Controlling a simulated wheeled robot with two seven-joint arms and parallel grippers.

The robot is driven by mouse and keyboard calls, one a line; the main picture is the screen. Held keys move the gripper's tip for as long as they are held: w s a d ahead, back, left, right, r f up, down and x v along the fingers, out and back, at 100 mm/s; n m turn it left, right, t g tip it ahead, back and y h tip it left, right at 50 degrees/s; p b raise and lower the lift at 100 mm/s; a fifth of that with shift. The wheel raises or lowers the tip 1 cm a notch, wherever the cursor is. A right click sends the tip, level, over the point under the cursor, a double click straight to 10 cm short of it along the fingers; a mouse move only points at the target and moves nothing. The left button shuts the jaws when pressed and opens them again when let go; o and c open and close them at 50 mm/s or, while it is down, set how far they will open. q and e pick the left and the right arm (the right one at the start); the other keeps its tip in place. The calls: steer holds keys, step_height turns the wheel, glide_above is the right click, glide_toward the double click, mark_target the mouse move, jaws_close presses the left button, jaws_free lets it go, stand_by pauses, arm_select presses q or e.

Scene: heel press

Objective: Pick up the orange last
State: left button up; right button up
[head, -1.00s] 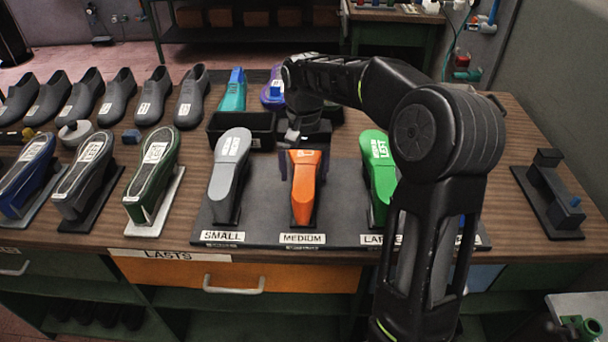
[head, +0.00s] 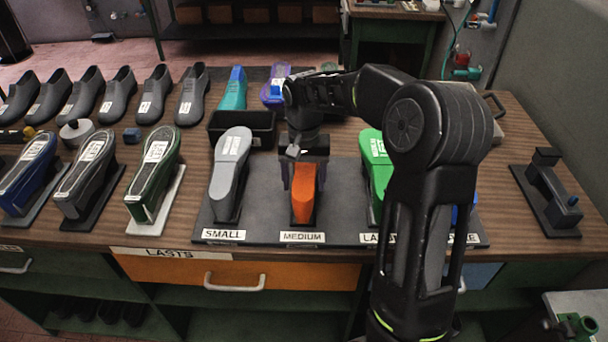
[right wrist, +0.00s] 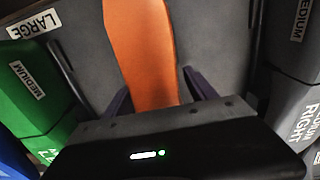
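The orange last (head: 304,200) stands on the dark mat (head: 265,232) behind the MEDIUM label, between the grey last (head: 229,170) and the green last (head: 376,160). My right gripper (head: 303,178) is over its rear part, with one finger on each side. In the right wrist view the orange last (right wrist: 141,50) runs between the two purple-grey fingers (right wrist: 160,92), with visible gaps beside it. The fingers look open and I see no firm contact. The gripper body hides the near end of the last. My left gripper is not in view.
A black tray (head: 243,126) stands behind the grey last. Dark shoes (head: 117,97) and several lasts on stands fill the left of the table. A black fixture (head: 550,195) stands at the right. My right arm hides part of the mat.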

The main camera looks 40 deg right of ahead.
jaws_close()
stand_by(0.5)
steer(key=shift+r, duration=0.15)
step_height(320, 180, up, 10)
steer(key=shift+f+b, duration=0.1)
steer(key=shift+b, duration=0.55)
stand_by(0.4)
